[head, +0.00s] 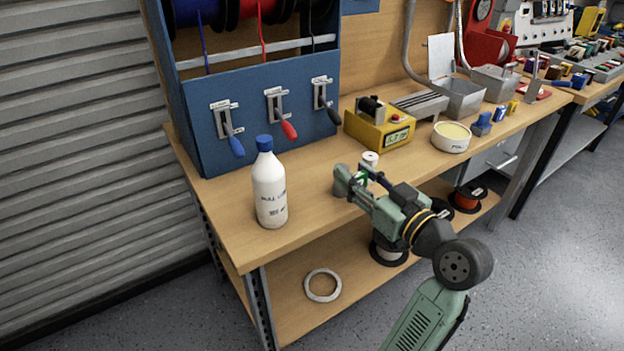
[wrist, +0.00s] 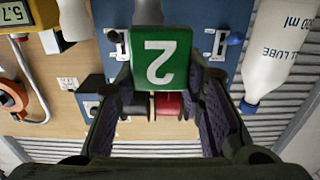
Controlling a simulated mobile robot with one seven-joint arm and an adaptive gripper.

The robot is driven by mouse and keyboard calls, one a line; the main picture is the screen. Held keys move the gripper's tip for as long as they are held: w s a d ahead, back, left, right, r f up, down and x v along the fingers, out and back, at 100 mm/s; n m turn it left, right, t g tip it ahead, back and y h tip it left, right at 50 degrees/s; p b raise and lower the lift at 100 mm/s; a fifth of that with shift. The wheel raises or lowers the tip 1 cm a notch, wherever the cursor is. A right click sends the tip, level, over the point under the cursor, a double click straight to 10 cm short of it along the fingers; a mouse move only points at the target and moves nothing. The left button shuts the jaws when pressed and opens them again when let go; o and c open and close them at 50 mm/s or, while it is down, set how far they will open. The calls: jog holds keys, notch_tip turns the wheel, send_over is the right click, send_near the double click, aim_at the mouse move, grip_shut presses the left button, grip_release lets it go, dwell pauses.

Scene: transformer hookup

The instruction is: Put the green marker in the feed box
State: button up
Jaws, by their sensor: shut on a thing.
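The green marker (wrist: 160,62) is a small block with a white "2" that reads upside down in the wrist view. My gripper (wrist: 161,78) is shut on it, with a dark finger on each side. In the head view my gripper (head: 361,184) is above the front of the bench, right of the white bottle, and only a sliver of green shows between the fingers. Two open grey metal boxes stand at the back of the bench, a nearer one (head: 466,105) with a raised pale lid and a farther one (head: 499,88). I cannot tell which is the feed box.
A white bottle with a blue cap (head: 270,190) stands at the bench's left front. A yellow meter (head: 380,128), a round tub (head: 451,138) and small blue blocks (head: 482,124) lie towards the boxes. A blue spool rack (head: 265,125) stands at the back left. The front wooden top (head: 320,215) is clear.

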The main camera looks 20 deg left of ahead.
jog(key=a, duration=0.3)
jog(key=a+p, duration=0.1)
jog(key=a, duration=0.3)
jog(key=w+a+f+p, duration=0.1)
jog(key=a, duration=0.3)
jog(key=shift+w, duration=0.1)
notch_tip(320, 180, down, 3)
jog(key=shift+r+p, duration=0.15)
jog(key=shift+p, duration=0.4)
jog(key=shift+f, duration=0.4)
jog(key=shift+f, duration=0.15)
jog(key=shift+f+b, duration=0.15)
jog(key=shift+b, duration=0.15)
jog(key=o, duration=0.9)
jog(key=shift+o, duration=0.2)
